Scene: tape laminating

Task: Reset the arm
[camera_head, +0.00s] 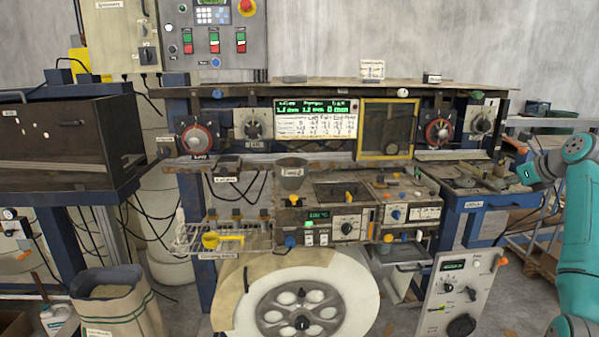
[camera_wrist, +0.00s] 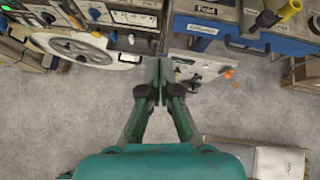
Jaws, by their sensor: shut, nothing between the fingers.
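My gripper (camera_wrist: 160,88) shows in the wrist view with its dark green fingers together and nothing between them. It hangs over the grey concrete floor, seen from above, apart from the machine. In the head view my teal arm is at the right edge, beside the right end of the machine. The laminating machine (camera_head: 310,170) fills the middle of the head view, with dials, a lit green display and a yellow-framed window. A large white reel (camera_head: 345,297) sits low at its front and also shows at upper left in the wrist view (camera_wrist: 100,56).
A white control panel box (camera_head: 455,295) stands low at the right of the reel. A blue cabinet (camera_wrist: 200,26) lies at the top of the wrist view. A sack (camera_head: 117,305) stands at lower left. A pallet-like box (camera_wrist: 265,158) lies at lower right.

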